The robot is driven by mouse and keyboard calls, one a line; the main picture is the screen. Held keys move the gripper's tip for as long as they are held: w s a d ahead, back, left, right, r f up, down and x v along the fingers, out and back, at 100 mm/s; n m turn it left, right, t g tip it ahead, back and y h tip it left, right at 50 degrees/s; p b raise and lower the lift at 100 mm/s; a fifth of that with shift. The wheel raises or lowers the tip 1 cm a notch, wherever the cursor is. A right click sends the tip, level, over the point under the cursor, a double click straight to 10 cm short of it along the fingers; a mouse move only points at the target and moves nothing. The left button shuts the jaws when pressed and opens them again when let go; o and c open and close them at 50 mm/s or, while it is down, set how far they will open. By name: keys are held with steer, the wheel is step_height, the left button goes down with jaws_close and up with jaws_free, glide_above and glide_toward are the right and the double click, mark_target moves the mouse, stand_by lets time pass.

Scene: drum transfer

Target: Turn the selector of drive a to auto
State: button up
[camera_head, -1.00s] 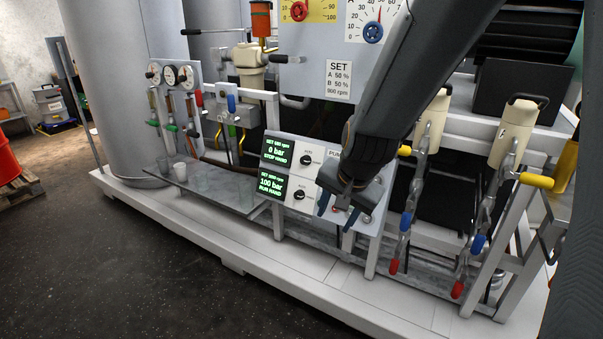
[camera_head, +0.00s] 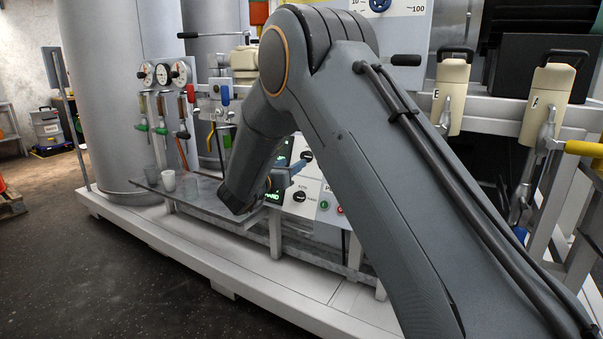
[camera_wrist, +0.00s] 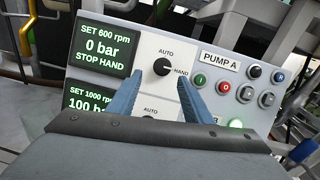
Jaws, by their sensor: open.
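The upper selector (camera_wrist: 161,67) is a black knob on a pale panel, with AUTO above it and HAND to its right. It appears turned toward HAND. In the head view my arm hides much of the gripper.
A second display (camera_wrist: 88,100) and a lower selector (camera_wrist: 150,115), partly hidden by my gripper, sit below. Green (camera_wrist: 200,79) and red (camera_wrist: 224,87) buttons lie close right of the fingers, under a PUMP A label (camera_wrist: 220,60). A shelf (camera_head: 200,188) with cups stands left.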

mark_target(306, 156)
steer(key=w+d+m+h+b, duration=0.1)
steer(key=w+d, duration=0.3)
steer(key=w, duration=0.2)
steer(key=shift+w+d+f+m, duration=0.2)
steer(key=shift+f+m, duration=0.1)
steer(key=shift+m, duration=0.1)
steer(key=shift+s, duration=0.1)
steer(key=c, duration=1.1)
steer(key=shift+o, duration=0.2)
